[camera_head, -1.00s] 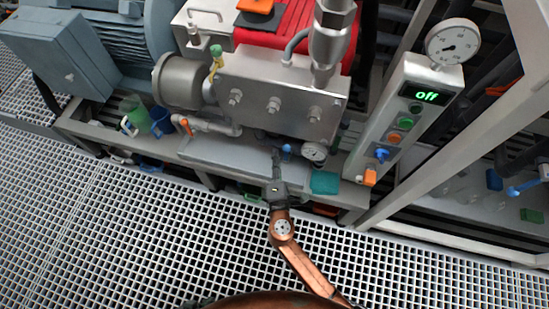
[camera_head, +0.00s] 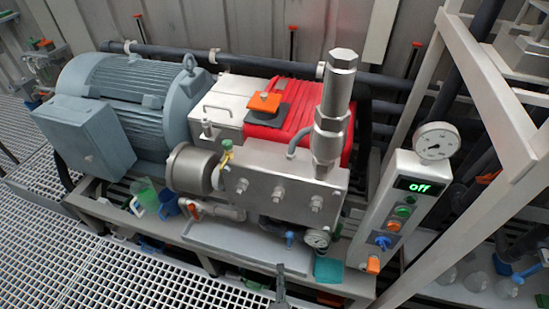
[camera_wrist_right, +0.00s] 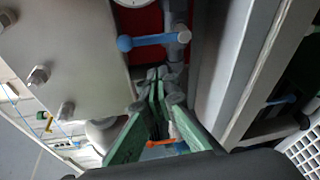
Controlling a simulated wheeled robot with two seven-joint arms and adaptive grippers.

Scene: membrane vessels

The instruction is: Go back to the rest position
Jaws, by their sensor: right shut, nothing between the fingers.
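My right gripper (camera_head: 280,270) shows at the bottom edge of the head view, in front of the pump's grey drip tray (camera_head: 240,254). It points away from me and is shut and empty. In the right wrist view its dark fingertips (camera_wrist_right: 160,76) are together, with green finger parts behind them. No object is held. A blue-handled valve (camera_wrist_right: 150,40) shows beyond the fingertips there. My left gripper is in neither view.
The pump block (camera_head: 280,190) and grey motor (camera_head: 135,100) stand on the skid. To the right are a control panel (camera_head: 398,212) reading "off", a gauge (camera_head: 436,141) and a pale frame post (camera_head: 440,225). Grating floor (camera_head: 100,270) is open at front left.

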